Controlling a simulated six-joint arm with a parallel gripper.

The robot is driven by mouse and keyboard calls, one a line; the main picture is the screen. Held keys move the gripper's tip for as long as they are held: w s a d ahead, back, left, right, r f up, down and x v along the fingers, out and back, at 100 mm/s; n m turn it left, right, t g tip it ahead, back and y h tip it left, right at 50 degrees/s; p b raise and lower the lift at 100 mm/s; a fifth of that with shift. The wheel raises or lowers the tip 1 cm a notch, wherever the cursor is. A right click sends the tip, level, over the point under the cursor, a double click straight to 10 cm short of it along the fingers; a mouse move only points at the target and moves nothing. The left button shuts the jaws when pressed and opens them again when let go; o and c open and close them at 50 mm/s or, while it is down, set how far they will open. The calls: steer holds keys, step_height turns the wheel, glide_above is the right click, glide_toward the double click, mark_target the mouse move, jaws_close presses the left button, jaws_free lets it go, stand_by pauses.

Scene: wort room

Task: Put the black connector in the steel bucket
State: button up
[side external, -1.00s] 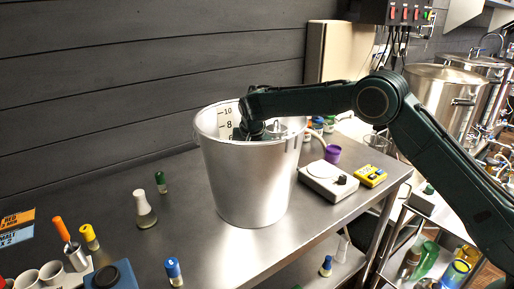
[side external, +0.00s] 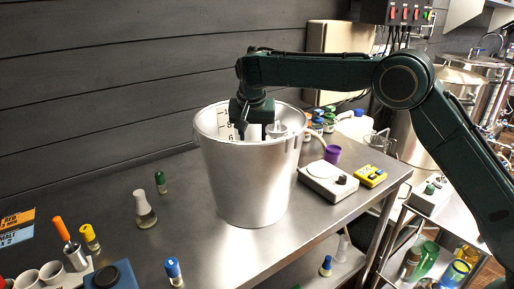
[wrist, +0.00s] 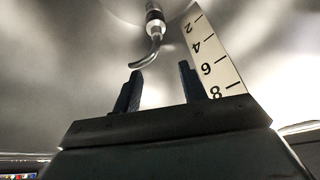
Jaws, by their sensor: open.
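The steel bucket (side external: 246,185) stands upright on the steel table, with a black number scale inside its wall. My gripper (side external: 254,130) points down into the bucket's mouth; its fingertips are partly hidden by the near rim. In the wrist view my gripper (wrist: 160,68) has its two dark fingers apart with nothing between them. Beyond the fingertips, inside the bucket, is a small shiny fitting with a dark band and a curved tail (wrist: 153,14), apart from the fingers. I cannot tell for sure that it is the black connector. No other black connector can be made out.
A white scale (side external: 327,182), a yellow meter (side external: 370,176) and a purple cup (side external: 333,154) stand right of the bucket. A flask (side external: 145,210) and several capped vials stand left.

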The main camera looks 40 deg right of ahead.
steer(key=v, duration=0.3)
stand_by(0.6)
steer(key=s+d+r+n, duration=0.1)
steer(key=s+d+r, duration=0.25)
steer(key=s, duration=0.25)
steer(key=s+d+r+n+t+y, duration=0.1)
steer(key=s+d+r, duration=0.1)
steer(key=s+r, duration=0.35)
steer(key=s+d+r+n, duration=0.2)
steer(key=s+d, duration=0.1)
steer(key=s, duration=0.5)
steer(key=s+f+n+y, duration=0.1)
steer(key=s+f, duration=0.3)
steer(key=s, duration=0.7)
steer(key=s+f+n+t, duration=0.1)
steer(key=s+f, duration=0.3)
steer(key=s, duration=0.8)
steer(key=shift+s+d+n+y, duration=0.35)
steer(key=shift+d+n+y, duration=0.05)
steer(key=shift+n, duration=0.3)
